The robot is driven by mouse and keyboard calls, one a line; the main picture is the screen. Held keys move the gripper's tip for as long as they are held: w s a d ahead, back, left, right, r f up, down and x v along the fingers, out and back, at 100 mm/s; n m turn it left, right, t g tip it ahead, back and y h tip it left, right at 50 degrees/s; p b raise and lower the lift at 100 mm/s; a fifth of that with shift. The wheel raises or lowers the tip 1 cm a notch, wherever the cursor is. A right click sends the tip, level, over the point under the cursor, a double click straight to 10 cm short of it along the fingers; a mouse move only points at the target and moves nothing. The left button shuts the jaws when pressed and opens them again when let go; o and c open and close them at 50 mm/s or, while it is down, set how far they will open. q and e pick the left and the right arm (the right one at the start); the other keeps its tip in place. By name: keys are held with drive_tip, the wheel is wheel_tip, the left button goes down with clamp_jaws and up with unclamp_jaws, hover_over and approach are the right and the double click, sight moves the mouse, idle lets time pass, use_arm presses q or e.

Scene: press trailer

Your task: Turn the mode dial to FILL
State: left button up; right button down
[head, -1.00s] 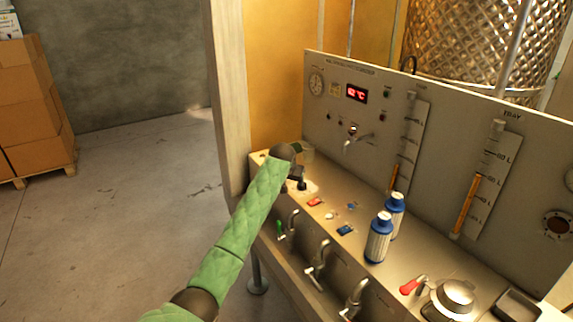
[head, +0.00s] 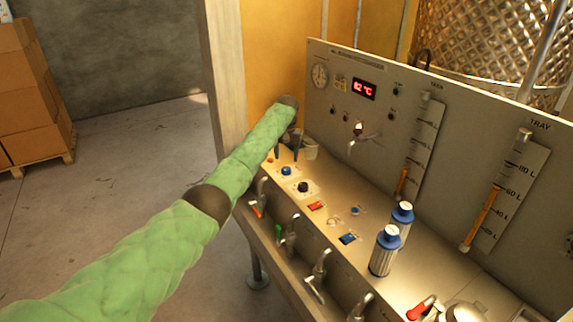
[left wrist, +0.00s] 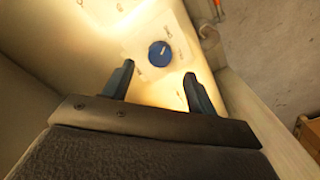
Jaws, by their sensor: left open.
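A round blue dial (head: 286,170) sits on a pale plate at the far left of the sloped panel. In the left wrist view the blue dial (left wrist: 160,54) has a white pointer mark toward the upper right; the words around it are too small to read. A black knob (head: 303,187) on a white plate sits just right of it. I cannot tell for certain which one is the mode dial. My left gripper (head: 286,153) is open and empty above and behind the blue dial. Its fingers (left wrist: 160,84) are apart, with the dial beyond the tips. My right gripper is out of view.
Several taps (head: 290,232) line the front edge. A grey cup-like fitting (head: 308,150) is close beside my left gripper. The upright panel (head: 440,130) stands behind.

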sight(286, 169)
use_arm(q)
drive_tip(key=shift+f+p, duration=0.85)
drive_tip(key=shift+f, duration=2.05)
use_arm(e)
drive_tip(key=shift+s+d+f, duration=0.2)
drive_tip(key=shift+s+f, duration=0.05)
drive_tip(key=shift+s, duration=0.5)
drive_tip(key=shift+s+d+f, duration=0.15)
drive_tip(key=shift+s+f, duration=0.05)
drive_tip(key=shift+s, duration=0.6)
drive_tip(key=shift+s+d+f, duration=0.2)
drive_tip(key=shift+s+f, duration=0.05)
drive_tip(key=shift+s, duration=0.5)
use_arm(q)
drive_tip(key=c, duration=1)
